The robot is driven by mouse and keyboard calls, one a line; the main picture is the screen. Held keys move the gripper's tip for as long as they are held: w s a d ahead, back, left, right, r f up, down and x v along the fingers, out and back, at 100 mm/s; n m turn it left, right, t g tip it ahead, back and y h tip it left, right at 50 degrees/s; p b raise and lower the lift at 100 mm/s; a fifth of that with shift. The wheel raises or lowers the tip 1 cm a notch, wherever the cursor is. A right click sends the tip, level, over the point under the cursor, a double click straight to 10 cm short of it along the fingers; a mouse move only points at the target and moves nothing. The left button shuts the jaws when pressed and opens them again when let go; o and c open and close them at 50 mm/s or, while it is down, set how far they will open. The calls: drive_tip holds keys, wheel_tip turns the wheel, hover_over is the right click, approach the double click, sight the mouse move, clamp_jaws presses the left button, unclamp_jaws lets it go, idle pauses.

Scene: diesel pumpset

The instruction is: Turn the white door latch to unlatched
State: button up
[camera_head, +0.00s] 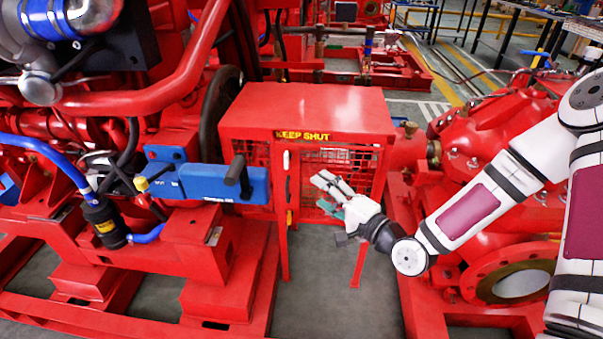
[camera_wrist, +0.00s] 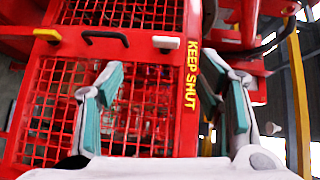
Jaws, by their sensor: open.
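The white door latch (camera_head: 286,160) is on the left side of the red guard door, below the start of the yellow KEEP SHUT label. In the wrist view, turned sideways, it is a short white piece (camera_wrist: 166,42) at the upper middle. My gripper (camera_head: 326,190) is in front of the door's mesh, right of and below the latch. In the wrist view its two fingers (camera_wrist: 162,75) are spread apart with nothing between them. The latch shows beyond the gap and appears untouched.
A blue block with a black knob (camera_head: 225,183) stands left of the guard (camera_head: 307,107). Red pump casing lies right. Floor below is bare.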

sight(288, 162)
drive_tip(key=shift+m+t, duration=0.4)
drive_tip(key=shift+m, duration=0.1)
drive_tip(key=b+x, duration=0.3)
drive_tip(key=x, duration=1)
drive_tip(key=shift+w+a+r, duration=0.1)
drive_tip(key=shift+w, duration=0.25)
drive_tip(key=c, duration=1.2)
